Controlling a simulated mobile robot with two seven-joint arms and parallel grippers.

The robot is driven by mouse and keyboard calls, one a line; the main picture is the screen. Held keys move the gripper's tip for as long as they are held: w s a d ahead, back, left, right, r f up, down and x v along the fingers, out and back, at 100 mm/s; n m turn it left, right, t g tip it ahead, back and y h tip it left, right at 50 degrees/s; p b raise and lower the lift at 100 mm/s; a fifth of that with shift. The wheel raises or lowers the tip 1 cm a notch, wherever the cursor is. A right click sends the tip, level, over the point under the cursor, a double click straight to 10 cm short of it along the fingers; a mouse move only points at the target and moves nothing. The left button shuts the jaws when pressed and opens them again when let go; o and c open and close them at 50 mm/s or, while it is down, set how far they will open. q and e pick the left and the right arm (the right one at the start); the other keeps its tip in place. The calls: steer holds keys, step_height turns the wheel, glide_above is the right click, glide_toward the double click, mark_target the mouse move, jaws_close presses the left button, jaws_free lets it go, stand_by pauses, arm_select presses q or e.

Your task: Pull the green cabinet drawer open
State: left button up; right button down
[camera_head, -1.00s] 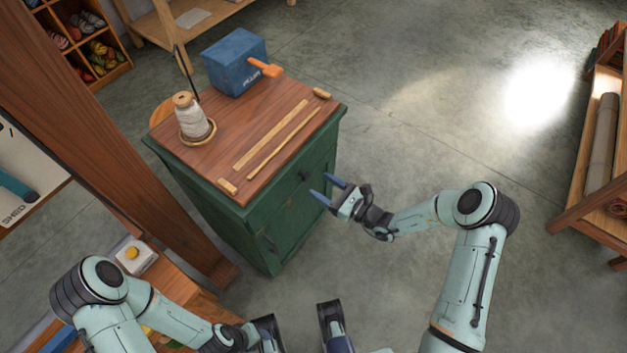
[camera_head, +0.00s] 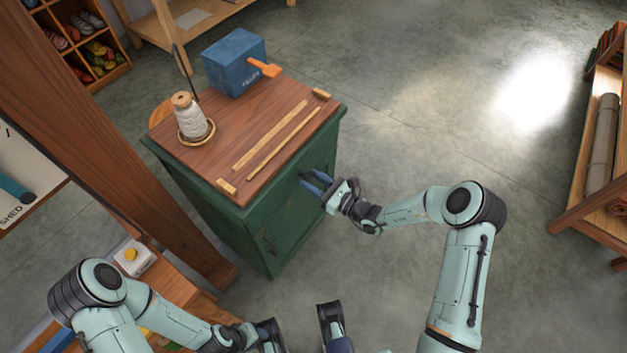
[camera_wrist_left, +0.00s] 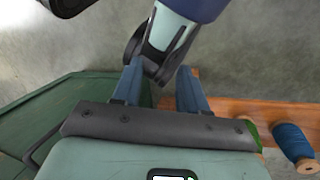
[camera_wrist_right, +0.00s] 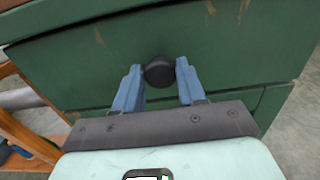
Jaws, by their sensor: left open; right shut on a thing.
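The green cabinet (camera_head: 240,232) with a wooden top stands left of centre in the head view. Its drawer front (camera_wrist_right: 225,50) fills much of the right wrist view, with a dark round knob (camera_wrist_right: 159,72) on it. My right gripper (camera_head: 312,183) is at the drawer, and its blue fingers (camera_wrist_right: 159,78) are shut on the knob from both sides. The drawer looks closed, with its front close under the top. My left gripper (camera_wrist_left: 158,88) is open and empty, low in front of the cabinet, apart from it.
On the cabinet top are a cone of pale yarn (camera_head: 190,118), a blue box (camera_head: 234,62) with an orange handle and wooden strips. A wooden post (camera_head: 120,150) stands left. A shelf (camera_head: 595,190) is at right. The floor right of the cabinet is clear.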

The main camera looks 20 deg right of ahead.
steer(key=shift+s+d, duration=0.25)
arm_select(q)
steer(key=shift+g, duration=0.6)
steer(key=s+r+p, duration=0.1)
steer(key=r+p, duration=0.2)
steer(key=s+r+p, duration=0.1)
steer(key=p, duration=0.1)
steer(key=shift+s+d+r, duration=0.25)
steer(key=shift+s+r, duration=0.05)
steer(key=shift+s, duration=0.05)
arm_select(e)
steer(key=v, duration=2.1)
steer(key=shift+s+d, duration=0.15)
steer(key=shift+s, duration=0.05)
steer(key=shift+f, duration=0.1)
steer(key=c, duration=0.7)
jaws_free()
steer(key=shift+o, duration=0.2)
arm_select(q)
steer(key=shift+f, duration=0.1)
arm_select(e)
steer(key=v, duration=1.3)
steer(key=shift+s, duration=0.15)
